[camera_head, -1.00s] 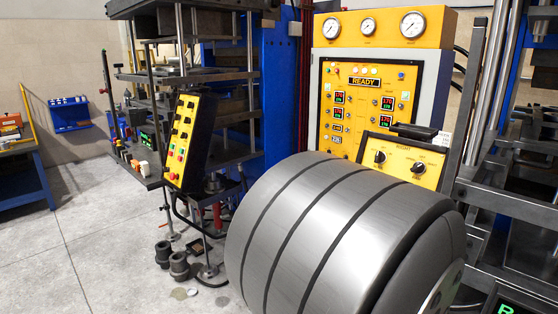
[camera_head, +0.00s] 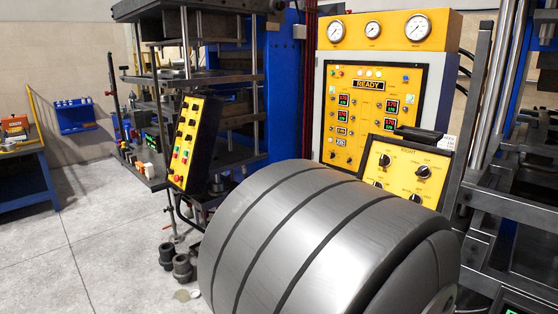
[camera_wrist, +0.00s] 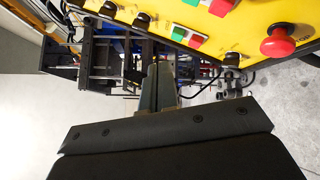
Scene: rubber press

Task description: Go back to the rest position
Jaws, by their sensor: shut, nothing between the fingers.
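My gripper (camera_wrist: 164,84) shows in the wrist view as two grey-green fingers beyond a wide black bracket. The fingers are shut and hold nothing. In the wrist view a yellow button box (camera_wrist: 252,30) fills the upper right, close to the fingertips. It carries a red mushroom button (camera_wrist: 278,42) and several red, green and black controls. Whether the fingers touch the box cannot be told. In the head view the large grey banded cylinder in front is my arm link; my gripper is hidden there.
In the head view a yellow press panel (camera_head: 368,112) reads READY. A tilted yellow-faced button box (camera_head: 188,140) stands left of my arm, before a press with dark plates (camera_head: 200,76). Dark cylinders (camera_head: 182,268) stand on the floor. A blue bench (camera_head: 25,178) is far left; open floor lies between.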

